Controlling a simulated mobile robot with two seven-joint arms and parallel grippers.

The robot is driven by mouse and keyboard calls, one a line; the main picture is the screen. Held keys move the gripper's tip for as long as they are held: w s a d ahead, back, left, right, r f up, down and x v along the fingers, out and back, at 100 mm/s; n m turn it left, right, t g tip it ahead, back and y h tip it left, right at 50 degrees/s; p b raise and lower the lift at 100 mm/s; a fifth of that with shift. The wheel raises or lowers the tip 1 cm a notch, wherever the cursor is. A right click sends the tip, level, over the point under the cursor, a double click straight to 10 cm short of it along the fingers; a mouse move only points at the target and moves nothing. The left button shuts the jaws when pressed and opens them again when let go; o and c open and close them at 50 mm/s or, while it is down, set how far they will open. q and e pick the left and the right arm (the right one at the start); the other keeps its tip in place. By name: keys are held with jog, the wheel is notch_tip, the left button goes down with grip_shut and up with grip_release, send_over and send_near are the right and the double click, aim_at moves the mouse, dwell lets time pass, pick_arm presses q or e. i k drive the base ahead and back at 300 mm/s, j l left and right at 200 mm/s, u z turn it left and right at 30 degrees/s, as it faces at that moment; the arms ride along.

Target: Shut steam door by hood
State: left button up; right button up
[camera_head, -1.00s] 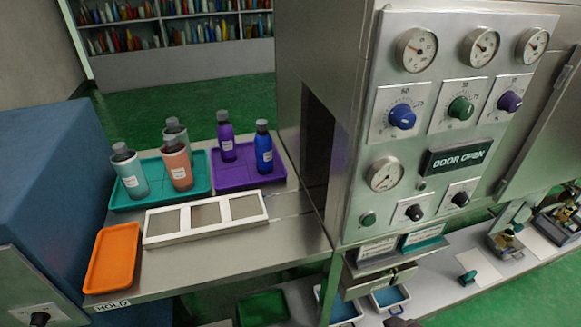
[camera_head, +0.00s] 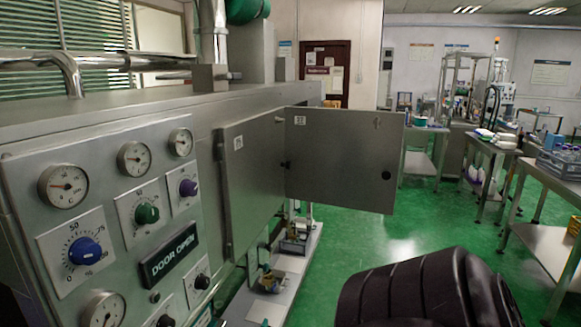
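The steel steam door (camera_head: 345,162) stands swung open in the middle of the head view, sticking out from the machine front. It has a small white label and a round black spot near its right edge. A second flat steel panel (camera_head: 250,180), also labelled, lies along the machine front left of it. A dark sign (camera_head: 168,256) on the control panel reads "DOOR OPEN". No gripper fingers are in view. A black ribbed part at the bottom right looks like my own arm; its gripper does not show.
The control panel with gauges and a blue knob (camera_head: 84,251) fills the left. A low shelf (camera_head: 290,262) with small parts runs below the door. Green floor (camera_head: 400,235) is clear right of the door. Steel tables (camera_head: 535,190) stand farther right.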

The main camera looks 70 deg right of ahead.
aim_at(338, 157)
jog(key=z, duration=2.55)
